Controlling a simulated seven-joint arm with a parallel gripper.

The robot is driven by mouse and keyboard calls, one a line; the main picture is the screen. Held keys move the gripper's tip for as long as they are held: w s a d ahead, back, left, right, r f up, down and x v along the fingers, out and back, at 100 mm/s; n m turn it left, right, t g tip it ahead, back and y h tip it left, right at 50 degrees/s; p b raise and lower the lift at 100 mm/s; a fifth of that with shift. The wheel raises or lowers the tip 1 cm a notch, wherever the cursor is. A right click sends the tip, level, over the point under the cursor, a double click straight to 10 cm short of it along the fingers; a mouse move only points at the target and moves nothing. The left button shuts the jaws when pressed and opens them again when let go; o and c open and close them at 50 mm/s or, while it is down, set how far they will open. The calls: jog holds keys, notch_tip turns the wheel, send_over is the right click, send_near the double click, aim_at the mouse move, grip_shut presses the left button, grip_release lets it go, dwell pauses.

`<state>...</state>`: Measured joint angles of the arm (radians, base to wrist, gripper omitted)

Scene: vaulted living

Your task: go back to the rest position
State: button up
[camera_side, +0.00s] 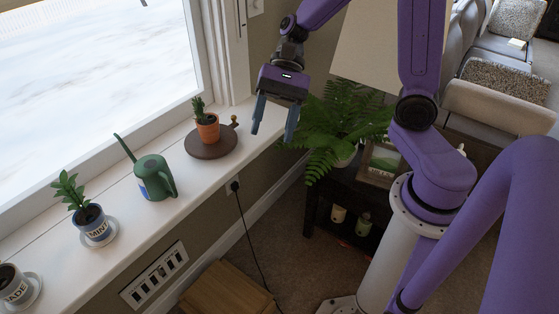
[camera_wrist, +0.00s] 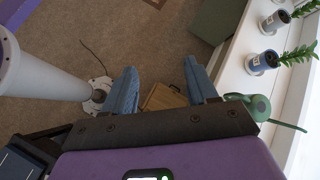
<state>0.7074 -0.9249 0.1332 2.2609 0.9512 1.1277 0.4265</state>
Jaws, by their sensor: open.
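My gripper (camera_side: 274,119) is open and empty. In the side view it hangs in the air near the right edge of the window sill, to the right of a small cactus in a terracotta pot. In the wrist view its two blue fingers (camera_wrist: 165,92) are spread wide, with carpet and a wooden box seen between and beyond them. Nothing is between the fingers.
On the sill (camera_side: 180,215) stand the terracotta pot (camera_side: 207,129) on a brown round board (camera_side: 211,146), a green watering can (camera_side: 154,178), and potted plants on saucers (camera_side: 95,226). A fern (camera_side: 340,125) is close right of my gripper. A wooden box (camera_side: 228,291) stands below.

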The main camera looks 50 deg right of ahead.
jog(key=s+d+f+n+t+h, duration=0.1)
jog(key=s+d+n+h, duration=0.1)
jog(key=s+n+h, duration=0.2)
jog(key=s+d+f+n+t+h, duration=0.1)
jog(key=s+d+n+t+h, duration=0.1)
jog(key=s+n, duration=0.9)
jog(key=d+n+h, duration=0.1)
jog(key=n+h, duration=0.1)
jog(key=n, duration=0.4)
jog(key=shift+d+n+h, duration=0.3)
jog(key=shift+n, duration=0.1)
